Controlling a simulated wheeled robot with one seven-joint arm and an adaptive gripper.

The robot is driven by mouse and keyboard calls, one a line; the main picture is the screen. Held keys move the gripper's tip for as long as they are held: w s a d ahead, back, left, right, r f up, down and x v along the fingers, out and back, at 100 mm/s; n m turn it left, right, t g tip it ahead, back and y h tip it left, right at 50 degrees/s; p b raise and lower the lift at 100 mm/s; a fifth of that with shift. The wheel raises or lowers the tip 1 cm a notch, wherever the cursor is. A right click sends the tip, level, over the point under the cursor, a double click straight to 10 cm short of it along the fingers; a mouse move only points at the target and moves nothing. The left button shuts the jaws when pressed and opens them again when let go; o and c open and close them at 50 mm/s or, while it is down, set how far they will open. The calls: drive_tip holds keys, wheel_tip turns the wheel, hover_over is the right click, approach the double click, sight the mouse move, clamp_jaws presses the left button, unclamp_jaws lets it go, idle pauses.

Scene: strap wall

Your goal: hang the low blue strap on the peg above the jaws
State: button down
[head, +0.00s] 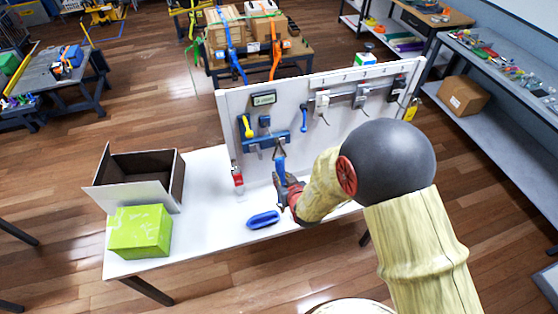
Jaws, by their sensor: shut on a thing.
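The low blue strap (281,167) is upright in front of the white wall panel. A dark triangular ring (280,148) shows at its top, just below a blue bar on the panel. I cannot tell whether that ring touches a peg. My gripper (282,185) is shut on the lower part of the strap, close to the panel, and my arm comes in from the right. The jaws hide the strap's lower end. The peg above the jaws is too small to make out.
A blue oval object (263,219) lies on the white table (205,230) below my gripper. A red-and-white bottle (238,178) stands left of it. An open box (150,172) and a green box (140,232) are at the left. A yellow-handled tool (247,127) hangs on the panel (345,128).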

sight(279, 165)
drive_tip(key=shift+w+a+r, duration=0.25)
drive_tip(key=shift+a+r, duration=0.1)
drive_tip(key=shift+r, duration=0.2)
drive_tip(key=w+a+f+b, duration=0.1)
drive_tip(key=w+a+f, duration=0.1)
drive_tip(key=w, duration=0.7)
drive_tip(key=shift+w+a+b, duration=0.2)
drive_tip(key=shift+a+b, duration=0.15)
drive_tip(key=shift+b, duration=0.05)
idle(0.5)
idle(0.3)
idle(0.4)
drive_tip(key=c, duration=1.4)
unclamp_jaws()
drive_tip(key=shift+f, duration=0.1)
drive_tip(key=shift+s, duration=0.1)
drive_tip(key=v, duration=1.2)
drive_tip(key=shift+d, duration=0.15)
